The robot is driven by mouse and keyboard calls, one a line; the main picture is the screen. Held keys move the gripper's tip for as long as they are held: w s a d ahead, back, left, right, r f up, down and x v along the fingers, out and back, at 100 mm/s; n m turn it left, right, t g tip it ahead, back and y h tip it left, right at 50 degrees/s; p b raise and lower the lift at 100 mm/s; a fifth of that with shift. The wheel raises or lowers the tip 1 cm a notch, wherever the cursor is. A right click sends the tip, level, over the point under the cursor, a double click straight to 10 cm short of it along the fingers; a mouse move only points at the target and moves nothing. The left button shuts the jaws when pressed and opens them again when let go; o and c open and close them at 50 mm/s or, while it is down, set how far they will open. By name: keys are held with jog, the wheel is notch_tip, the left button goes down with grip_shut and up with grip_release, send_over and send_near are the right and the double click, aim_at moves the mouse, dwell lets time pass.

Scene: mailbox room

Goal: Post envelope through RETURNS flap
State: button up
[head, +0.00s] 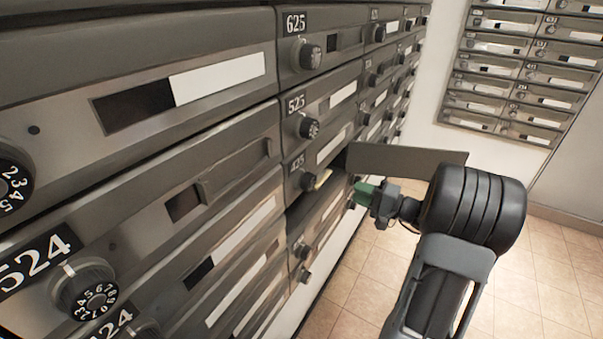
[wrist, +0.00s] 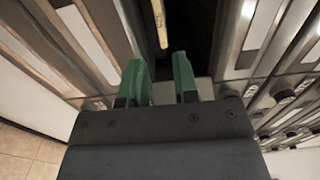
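A thin pale-yellow edge, which may be the envelope (wrist: 160,24), shows in the wrist view beside a dark opening, just beyond my fingertips. A small yellowish piece also shows in the head view (head: 323,179) at the opening below the 425 label. My gripper (head: 364,193) is in front of this opening; its green fingers (wrist: 160,72) are apart with nothing between them. A grey door or flap (head: 408,161) sticks out from the mailbox wall above my gripper. No RETURNS label is readable in either view.
The mailbox wall (head: 225,125) with dials, label strips and numbers such as 625, 525 and 524 fills the left. Another mailbox bank (head: 520,75) hangs on the back wall. The tiled floor (head: 540,270) at the right is clear.

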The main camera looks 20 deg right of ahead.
aim_at(324, 178)
jog(key=x, duration=0.9)
jog(key=shift+a+f, duration=0.1)
jog(key=shift+a, duration=0.05)
jog(key=shift+b+x, duration=0.3)
jog(key=shift+x, duration=0.95)
jog(key=shift+c, duration=0.2)
grip_shut()
jog(key=shift+r, duration=0.4)
dwell(0.5)
jog(key=b+v, duration=0.3)
jog(key=v, duration=1.6)
jog(key=shift+b, duration=0.35)
